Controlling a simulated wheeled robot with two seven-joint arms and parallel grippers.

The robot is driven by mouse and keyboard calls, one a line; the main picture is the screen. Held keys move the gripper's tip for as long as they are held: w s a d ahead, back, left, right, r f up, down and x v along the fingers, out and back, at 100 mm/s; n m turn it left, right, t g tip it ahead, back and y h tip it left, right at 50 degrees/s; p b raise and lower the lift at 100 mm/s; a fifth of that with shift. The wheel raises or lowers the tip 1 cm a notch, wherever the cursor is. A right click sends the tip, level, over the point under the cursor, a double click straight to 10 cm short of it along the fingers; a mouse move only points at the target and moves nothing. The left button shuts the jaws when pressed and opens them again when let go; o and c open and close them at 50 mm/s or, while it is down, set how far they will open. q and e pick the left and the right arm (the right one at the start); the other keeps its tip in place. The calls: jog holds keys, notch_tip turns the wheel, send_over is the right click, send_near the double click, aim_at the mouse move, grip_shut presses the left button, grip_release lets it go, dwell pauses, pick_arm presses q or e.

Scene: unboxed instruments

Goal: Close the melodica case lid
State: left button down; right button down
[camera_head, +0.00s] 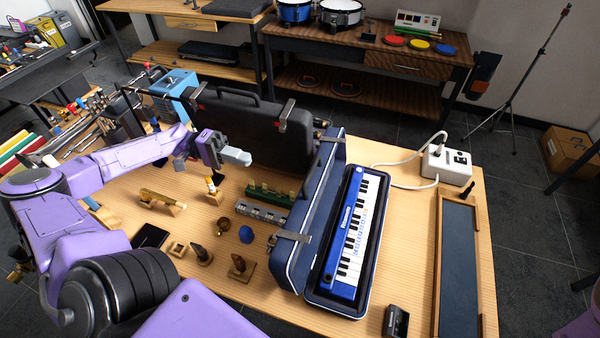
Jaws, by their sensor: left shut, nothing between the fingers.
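The melodica case's lid (302,250) is dark blue and stands open, roughly upright, on the left of its base. The case base (337,305) lies on the wooden table. A blue melodica (346,233) with white and black keys lies in the base. My left gripper (246,158) is shut and empty, left of the lid's far end and above the table, in front of a black case. It appears apart from the lid. My right gripper is not in view.
An upright black case (250,125) stands behind my left gripper. A dark tray (457,265), small black device (395,321) and white box (447,165) are on the right.

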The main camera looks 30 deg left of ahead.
pick_arm(q)
send_near(316, 194)
jog(key=w+d+r, duration=0.2)
jog(key=d+r, duration=0.1)
jog(key=shift+w+d, duration=0.1)
jog(key=shift+w, duration=0.3)
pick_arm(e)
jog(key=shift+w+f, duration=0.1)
